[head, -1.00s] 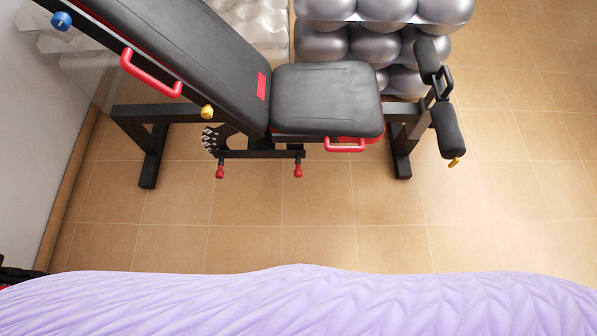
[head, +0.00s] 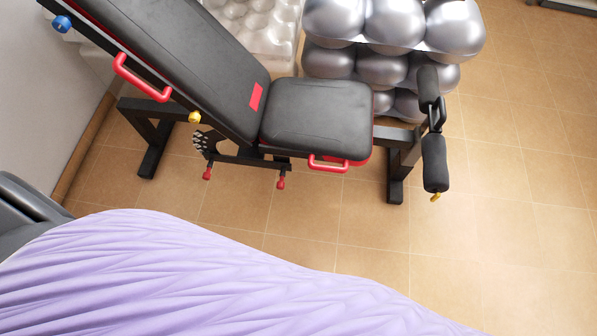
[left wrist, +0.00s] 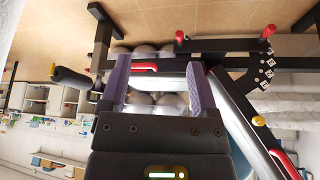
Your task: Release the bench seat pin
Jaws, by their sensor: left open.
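The black weight bench seat (head: 317,115) stands in front of me in the head view, its padded back (head: 190,50) sloping up to the left. Two red-knobbed pins hang under the frame, one below the seat (head: 281,183) and one by the notched plate (head: 207,174). Both knobs also show in the left wrist view, one beneath the seat (left wrist: 179,37) and one by the plate (left wrist: 267,31). My left gripper (left wrist: 160,70) is open and empty, its two fingers pointing towards the bench, apart from both knobs. My right gripper is in neither view.
A red handle (head: 328,164) juts from the seat's near edge, and padded leg rollers (head: 434,160) stand at its right. Yellow knobs (head: 194,117) stick out from the frame. Silver balls on a rack (head: 395,25) stand behind.

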